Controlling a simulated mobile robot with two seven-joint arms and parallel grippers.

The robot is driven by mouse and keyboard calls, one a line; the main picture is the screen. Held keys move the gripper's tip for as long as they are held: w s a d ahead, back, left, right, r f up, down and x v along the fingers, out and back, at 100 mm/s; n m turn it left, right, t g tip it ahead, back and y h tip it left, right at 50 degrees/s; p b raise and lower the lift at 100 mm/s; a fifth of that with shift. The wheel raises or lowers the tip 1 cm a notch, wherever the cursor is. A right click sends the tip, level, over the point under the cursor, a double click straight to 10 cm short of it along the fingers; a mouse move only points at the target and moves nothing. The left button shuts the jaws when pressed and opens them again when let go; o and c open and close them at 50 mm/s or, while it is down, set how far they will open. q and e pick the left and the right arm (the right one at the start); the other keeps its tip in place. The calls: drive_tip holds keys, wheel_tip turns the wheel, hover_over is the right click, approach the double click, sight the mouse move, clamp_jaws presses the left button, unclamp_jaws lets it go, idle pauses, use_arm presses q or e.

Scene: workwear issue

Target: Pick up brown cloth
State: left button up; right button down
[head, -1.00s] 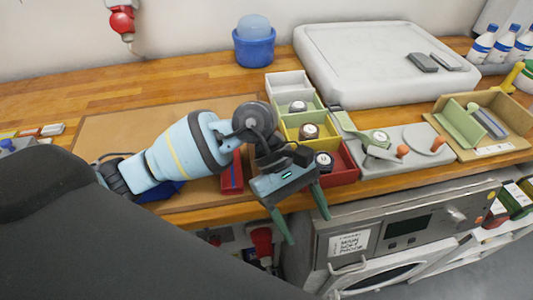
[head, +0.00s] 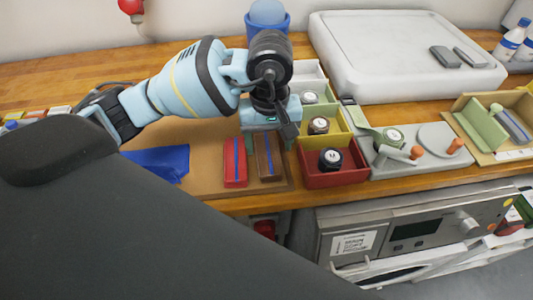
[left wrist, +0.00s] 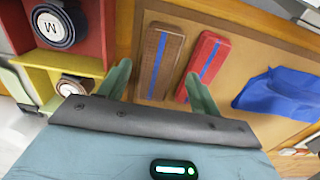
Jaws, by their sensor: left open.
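The brown cloth (head: 268,160) is a folded strip with a blue stripe, lying on the tan board beside a red folded cloth (head: 235,165). In the left wrist view the brown cloth (left wrist: 160,58) lies just beyond the fingertips, about in line with the gap between them. My left gripper (head: 268,141) is open and empty, at the far end of the brown cloth, with its fingers pointing down. It also shows in the left wrist view (left wrist: 157,74). The cloth's far end is partly hidden by the gripper in the head view. My right gripper is not in view.
A red bin (head: 335,178) and a yellow bin (head: 330,146) with rolled belts stand close right of the brown cloth. A blue cloth (head: 160,162) lies to the left on the tan board (head: 207,177). The counter's front edge is near.

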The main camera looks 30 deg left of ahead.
sight(268, 161)
use_arm(q)
drive_tip(key=shift+s+f+p, duration=0.2)
drive_tip(key=shift+f+p, duration=0.15)
drive_tip(key=shift+f, duration=2.25)
drive_tip(key=c, duration=0.7)
